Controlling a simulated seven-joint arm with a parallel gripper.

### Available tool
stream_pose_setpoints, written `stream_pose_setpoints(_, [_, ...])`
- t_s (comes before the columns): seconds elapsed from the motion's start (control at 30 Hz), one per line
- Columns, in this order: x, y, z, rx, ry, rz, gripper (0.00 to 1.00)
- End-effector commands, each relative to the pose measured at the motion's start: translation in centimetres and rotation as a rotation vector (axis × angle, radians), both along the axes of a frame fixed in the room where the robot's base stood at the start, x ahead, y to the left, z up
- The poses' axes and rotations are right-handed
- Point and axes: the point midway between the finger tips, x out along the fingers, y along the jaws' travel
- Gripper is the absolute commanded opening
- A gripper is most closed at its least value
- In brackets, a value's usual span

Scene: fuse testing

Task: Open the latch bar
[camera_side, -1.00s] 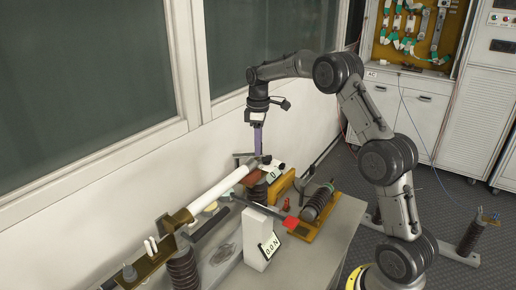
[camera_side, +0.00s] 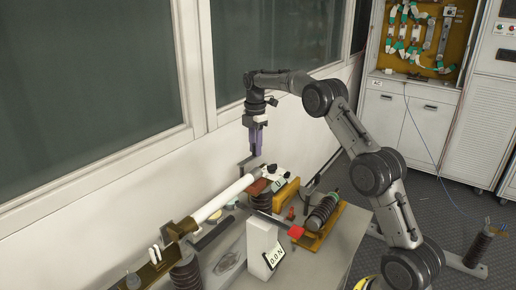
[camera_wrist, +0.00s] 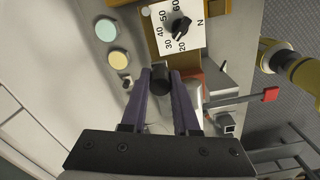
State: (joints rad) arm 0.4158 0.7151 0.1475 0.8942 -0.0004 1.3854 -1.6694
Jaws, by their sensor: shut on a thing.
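My gripper (camera_side: 255,153) points down near the wall, behind the far end of the white tube (camera_side: 222,198). In the wrist view its purple fingers (camera_wrist: 161,76) are closed on a dark rounded end piece (camera_wrist: 160,88), which looks like the end of the latch bar. In the side view a dark grey bar (camera_side: 247,163) lies just under the fingertips, beside the tube's end fitting; the fingers partly hide it. How far the bar is turned is hard to tell.
A white box with a 0.0 N display (camera_side: 263,246) and a red-tipped bar (camera_side: 295,231) stand in front on the bench. A ribbed insulator (camera_side: 322,214) is to the right. In the wrist view a numbered dial (camera_wrist: 180,26) lies just beyond the fingers.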

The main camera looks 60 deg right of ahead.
Motion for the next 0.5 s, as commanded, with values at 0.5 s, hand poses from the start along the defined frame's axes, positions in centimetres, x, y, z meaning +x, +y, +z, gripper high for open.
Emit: stream_pose_setpoints(0.5, [0.66,0.0,0.34,-0.003,-0.009,0.073,0.0])
